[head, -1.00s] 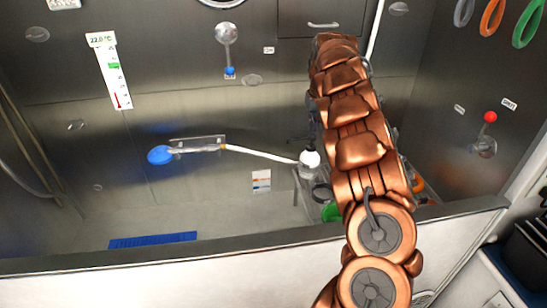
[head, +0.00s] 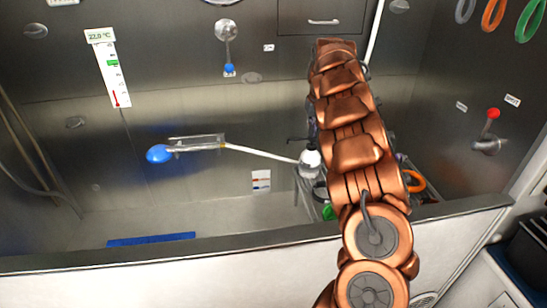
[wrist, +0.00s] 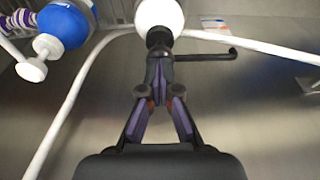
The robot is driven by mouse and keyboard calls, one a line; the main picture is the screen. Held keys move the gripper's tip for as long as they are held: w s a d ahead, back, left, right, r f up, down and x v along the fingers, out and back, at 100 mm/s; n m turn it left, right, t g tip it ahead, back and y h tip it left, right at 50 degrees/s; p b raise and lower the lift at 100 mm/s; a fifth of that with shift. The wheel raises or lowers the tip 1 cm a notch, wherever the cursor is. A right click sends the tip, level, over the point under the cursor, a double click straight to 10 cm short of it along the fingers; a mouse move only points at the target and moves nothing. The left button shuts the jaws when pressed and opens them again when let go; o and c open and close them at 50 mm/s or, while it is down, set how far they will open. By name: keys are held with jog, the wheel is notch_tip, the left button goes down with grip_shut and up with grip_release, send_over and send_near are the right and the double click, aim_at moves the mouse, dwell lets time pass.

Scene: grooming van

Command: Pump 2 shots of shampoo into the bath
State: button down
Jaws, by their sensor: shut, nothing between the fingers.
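In the wrist view my gripper (wrist: 160,88) is shut, with nothing between its fingers. Its fingertips are at a black pump head (wrist: 160,52) whose thin spout points right; I cannot tell whether they touch. A round white shape (wrist: 160,14) shows just beyond it. In the head view a dark spout (head: 296,140) sticks out left from behind my copper arm, above a white-topped bottle (head: 309,160). My gripper is hidden there by my arm. I cannot read any label to confirm the shampoo. The steel bath (head: 215,215) lies behind the pale front wall.
A blue ball-shaped head (head: 159,154) on a white hose hangs on the back wall. A blue mat (head: 151,239) lies in the bath. A red-knobbed lever (head: 492,114) is at right. A blue-and-white item (wrist: 62,27) is at the wrist view's upper left.

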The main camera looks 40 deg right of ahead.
jog(key=shift+f, duration=0.4)
jog(key=shift+r, duration=0.1)
jog(key=shift+r+p, duration=0.4)
jog(key=shift+r, duration=1.15)
notch_tip(320, 180, up, 6)
jog(key=p, duration=0.2)
jog(key=shift+p, duration=0.4)
jog(key=shift+a, duration=0.15)
